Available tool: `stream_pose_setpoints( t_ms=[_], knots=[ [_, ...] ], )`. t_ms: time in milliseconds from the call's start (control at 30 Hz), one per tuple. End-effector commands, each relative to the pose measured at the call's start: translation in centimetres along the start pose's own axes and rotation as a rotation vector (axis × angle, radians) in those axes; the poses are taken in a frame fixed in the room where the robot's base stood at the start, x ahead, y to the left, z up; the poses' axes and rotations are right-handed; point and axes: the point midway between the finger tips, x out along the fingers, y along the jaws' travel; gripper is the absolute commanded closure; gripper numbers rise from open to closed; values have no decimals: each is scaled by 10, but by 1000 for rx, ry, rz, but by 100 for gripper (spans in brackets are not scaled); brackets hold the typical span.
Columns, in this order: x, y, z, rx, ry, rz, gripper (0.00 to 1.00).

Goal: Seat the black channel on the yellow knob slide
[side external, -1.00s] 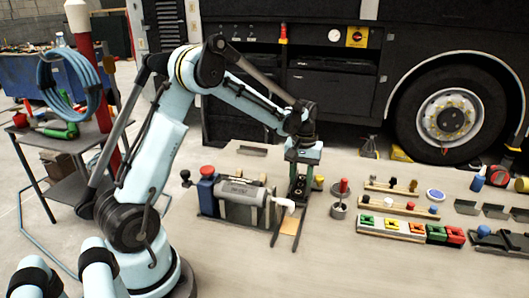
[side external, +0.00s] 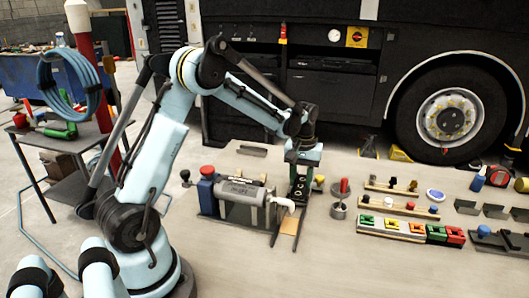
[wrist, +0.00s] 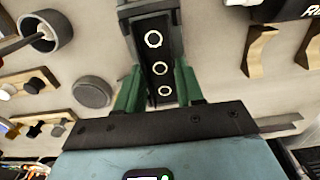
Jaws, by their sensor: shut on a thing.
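My gripper (side external: 301,168) is low over the bench, its green fingers shut on the black channel. In the wrist view the channel (wrist: 157,70) is a long dark strip with several pale ringed holes, held between the two green fingers (wrist: 158,88). In the side view the channel (side external: 299,188) stands below the fingers, over two dark rails (side external: 297,236). A small yellow knob (side external: 319,180) shows just right of it. The body of the knob slide is mostly hidden behind the gripper and channel, and I cannot tell whether the channel touches it.
A grey cylinder unit (side external: 242,189) with a white bent pipe (side external: 285,203) stands close on the left. A round pot (side external: 338,210) with a red-handled tool is on the right. Beyond it are wooden racks (side external: 400,208) and coloured blocks (side external: 417,229).

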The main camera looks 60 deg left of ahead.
Motion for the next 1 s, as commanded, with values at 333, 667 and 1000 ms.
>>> stream_pose_setpoints(
  t_ms=[333,667,1000],
  knots=[
    [0,0,0,0,0,0,50],
    [0,0,0,0,0,0,31],
    [0,0,0,0,0,0,12]
  ],
)
